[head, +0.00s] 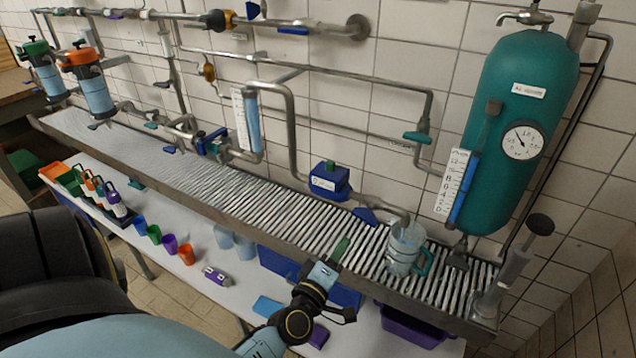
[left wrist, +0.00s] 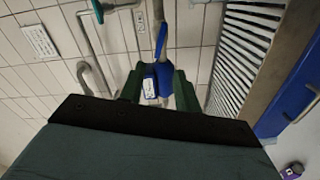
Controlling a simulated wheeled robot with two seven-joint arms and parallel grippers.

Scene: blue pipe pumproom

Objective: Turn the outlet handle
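A blue lever handle (head: 366,215) sits on the outlet pipe just above the slatted trough, left of the spout. It appears to be the blue piece (left wrist: 162,45) in the left wrist view, ahead of my fingers. A blue valve box (head: 328,181) with a white label and green top sits further left on this pipe. My left gripper (head: 340,249) is in front of the trough, below and left of the handle. In the left wrist view its two green fingers (left wrist: 157,90) are apart, with no grip on anything visible. My right gripper is not in view.
A clear jug (head: 403,249) with a teal handle stands under the spout on the slatted trough (head: 270,205). A teal tank (head: 522,120) with a gauge hangs at the right. Coloured cups and bins are on the lower shelf (head: 205,265).

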